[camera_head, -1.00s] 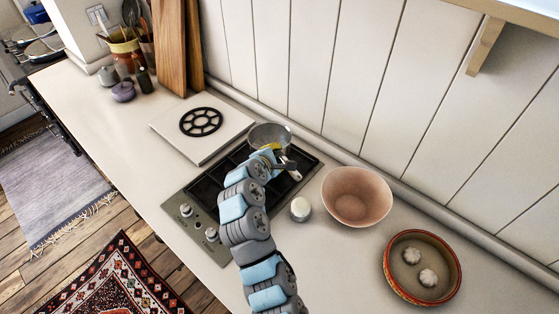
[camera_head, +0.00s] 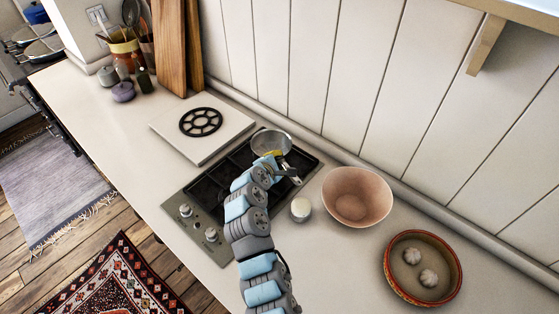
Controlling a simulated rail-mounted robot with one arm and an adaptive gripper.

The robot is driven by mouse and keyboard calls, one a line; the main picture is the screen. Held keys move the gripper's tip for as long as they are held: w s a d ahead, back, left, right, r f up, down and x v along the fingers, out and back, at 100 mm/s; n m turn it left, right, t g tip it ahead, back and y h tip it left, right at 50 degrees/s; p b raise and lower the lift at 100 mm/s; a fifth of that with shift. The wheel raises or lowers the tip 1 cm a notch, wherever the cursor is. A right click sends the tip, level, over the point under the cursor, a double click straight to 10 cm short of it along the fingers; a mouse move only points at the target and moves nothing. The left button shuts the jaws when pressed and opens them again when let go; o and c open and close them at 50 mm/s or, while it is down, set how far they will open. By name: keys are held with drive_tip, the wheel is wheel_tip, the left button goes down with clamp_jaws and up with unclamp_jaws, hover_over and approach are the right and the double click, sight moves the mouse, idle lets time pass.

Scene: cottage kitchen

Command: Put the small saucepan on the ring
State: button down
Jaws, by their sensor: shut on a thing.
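The small saucepan (camera_head: 268,142) is a grey metal pan at the back of the hob, in the head view. My gripper (camera_head: 284,171) is at the pan's near right side and is shut, apparently on its handle, which my arm partly hides. I cannot tell whether the pan rests on the hob or is held just above it. The dark ring (camera_head: 201,122), a round spoked trivet, lies on a pale square board to the left of the hob. The ring is empty.
The hob (camera_head: 207,192) has knobs at its front. A white-lidded jar (camera_head: 301,208), a pink bowl (camera_head: 357,196) and a terracotta dish with garlic (camera_head: 423,290) stand to the right. Wooden boards (camera_head: 172,50) lean behind the ring.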

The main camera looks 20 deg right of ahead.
drive_tip(key=shift+f, duration=0.1)
drive_tip(key=c, duration=1)
unclamp_jaws()
drive_tip(key=shift+s+r, duration=0.1)
drive_tip(key=shift+r, duration=0.1)
drive_tip(key=v, duration=1.1)
drive_tip(key=shift+s+a, duration=0.25)
drive_tip(key=shift+a, duration=0.05)
drive_tip(key=shift+r, duration=0.1)
